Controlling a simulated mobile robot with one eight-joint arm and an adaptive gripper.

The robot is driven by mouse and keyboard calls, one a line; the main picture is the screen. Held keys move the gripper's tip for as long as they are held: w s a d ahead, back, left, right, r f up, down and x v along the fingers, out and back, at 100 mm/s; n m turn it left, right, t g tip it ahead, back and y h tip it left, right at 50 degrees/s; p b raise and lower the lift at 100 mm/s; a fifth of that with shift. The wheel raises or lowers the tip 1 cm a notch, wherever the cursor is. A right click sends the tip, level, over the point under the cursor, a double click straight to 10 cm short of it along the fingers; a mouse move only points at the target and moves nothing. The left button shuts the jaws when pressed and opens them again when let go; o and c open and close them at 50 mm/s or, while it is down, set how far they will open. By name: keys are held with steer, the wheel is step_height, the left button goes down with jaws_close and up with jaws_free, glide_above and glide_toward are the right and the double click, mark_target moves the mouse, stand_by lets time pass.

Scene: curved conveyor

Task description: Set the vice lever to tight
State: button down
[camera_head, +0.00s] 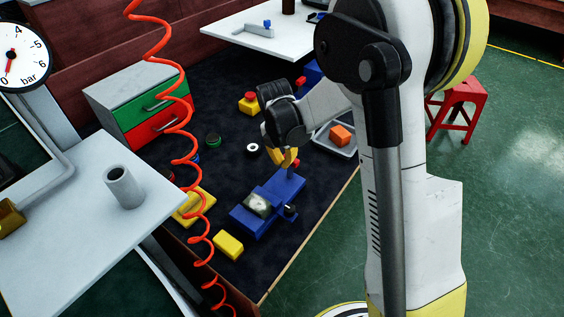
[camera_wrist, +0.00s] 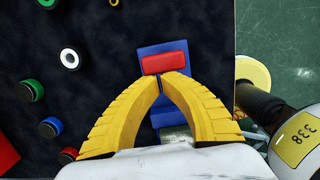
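The vice (camera_head: 270,203) is a blue body on the dark mat, with a pale block between its jaws and a small black knob at its right side. In the wrist view its blue body (camera_wrist: 148,50) lies beneath my fingers, with a red block-like part (camera_wrist: 165,63) on it, which may be the lever. My gripper (camera_head: 286,162) is above the far end of the vice. In the wrist view my gripper's yellow fingertips (camera_wrist: 161,76) come together beside the red part, with nothing visible between them. Whether they touch it is unclear.
A yellow block (camera_head: 228,244) lies in front of the vice. A grey tray with an orange cube (camera_head: 340,135) is at the right. Red coiled hose (camera_head: 183,150) hangs at the left. Several round buttons and a white ring (camera_head: 253,148) lie on the mat.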

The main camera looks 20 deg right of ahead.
steer(key=shift+w+d+r, duration=0.1)
steer(key=shift+d, duration=0.1)
steer(key=shift+w+d+r+g+y, duration=0.1)
steer(key=shift+w+d+g+y, duration=0.25)
steer(key=shift+d+g+y, duration=0.25)
steer(key=shift+w+d+p, duration=0.35)
steer(key=shift+w+d, duration=0.7)
steer(key=shift+d, duration=0.25)
steer(key=shift+w+d+f+b, duration=0.25)
steer(key=shift+w+d+f, duration=0.45)
steer(key=shift+d+f, duration=0.2)
steer(key=shift+w+d+f+b, duration=0.2)
steer(key=shift+w+d+f, duration=0.55)
steer(key=shift+d, duration=0.25)
